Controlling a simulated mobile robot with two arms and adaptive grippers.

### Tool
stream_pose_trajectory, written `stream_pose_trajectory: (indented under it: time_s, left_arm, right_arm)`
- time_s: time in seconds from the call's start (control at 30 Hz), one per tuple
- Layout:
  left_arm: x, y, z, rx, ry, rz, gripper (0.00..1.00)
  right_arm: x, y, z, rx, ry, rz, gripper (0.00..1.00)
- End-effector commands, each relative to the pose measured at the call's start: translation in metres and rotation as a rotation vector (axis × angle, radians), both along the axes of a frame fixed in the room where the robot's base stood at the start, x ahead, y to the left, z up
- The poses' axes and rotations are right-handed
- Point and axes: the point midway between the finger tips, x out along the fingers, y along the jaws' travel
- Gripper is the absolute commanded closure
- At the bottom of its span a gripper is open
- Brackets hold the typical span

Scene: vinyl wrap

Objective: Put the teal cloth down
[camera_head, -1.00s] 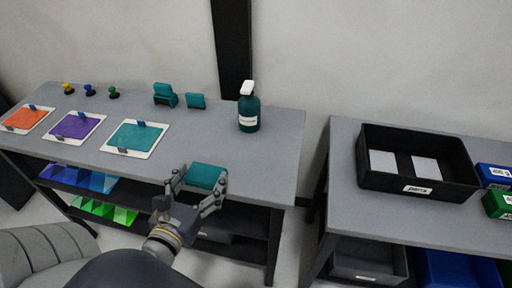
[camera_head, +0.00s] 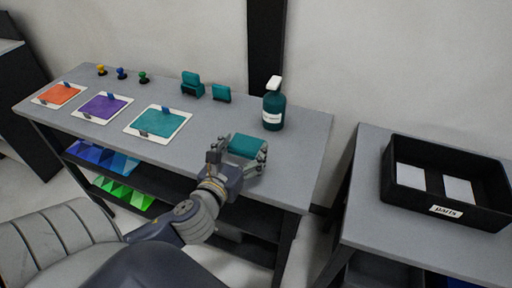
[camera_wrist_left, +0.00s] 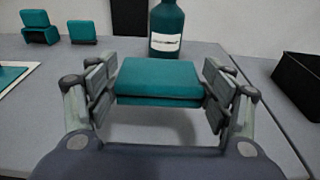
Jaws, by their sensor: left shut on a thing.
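The teal cloth (camera_head: 247,146) is a folded block held between the fingers of my left gripper (camera_head: 238,154). In the left wrist view the cloth (camera_wrist_left: 158,82) spans the gap between both fingers of the gripper (camera_wrist_left: 160,92), above the grey table (camera_head: 205,131) near its front edge. In the head view I cannot tell whether its underside touches the table; in the wrist view bare tabletop shows below it. My right gripper is not in view.
A teal spray bottle (camera_head: 273,108) stands just behind the cloth. Two teal blocks (camera_head: 192,86) (camera_head: 221,93) stand at the back. Sheets with orange (camera_head: 58,94), purple (camera_head: 104,106) and teal (camera_head: 159,122) squares lie left. A black parts bin (camera_head: 446,215) sits on the right table.

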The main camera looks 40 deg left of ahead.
Motion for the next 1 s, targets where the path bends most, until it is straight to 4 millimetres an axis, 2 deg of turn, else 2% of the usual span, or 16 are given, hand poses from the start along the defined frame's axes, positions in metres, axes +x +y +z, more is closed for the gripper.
stream_pose_trajectory:
  time_s: [0.2,0.33,0.47,0.7,1.0]
  left_arm:
    - [0.038,0.001,0.000,-0.002,-0.005,0.000,0.44]
    - [0.053,0.001,-0.002,0.000,-0.003,0.000,0.44]
    - [0.058,0.001,-0.006,-0.001,0.000,0.000,0.44]
    - [0.057,0.001,-0.038,-0.002,0.001,0.001,0.44]
    - [0.057,0.001,-0.040,-0.001,-0.001,0.000,0.44]
  right_arm:
    - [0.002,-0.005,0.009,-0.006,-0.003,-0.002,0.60]
    - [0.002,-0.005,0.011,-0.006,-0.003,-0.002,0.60]
    - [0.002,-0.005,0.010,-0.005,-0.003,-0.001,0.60]
    - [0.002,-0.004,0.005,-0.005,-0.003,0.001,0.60]
    - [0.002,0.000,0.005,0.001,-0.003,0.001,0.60]
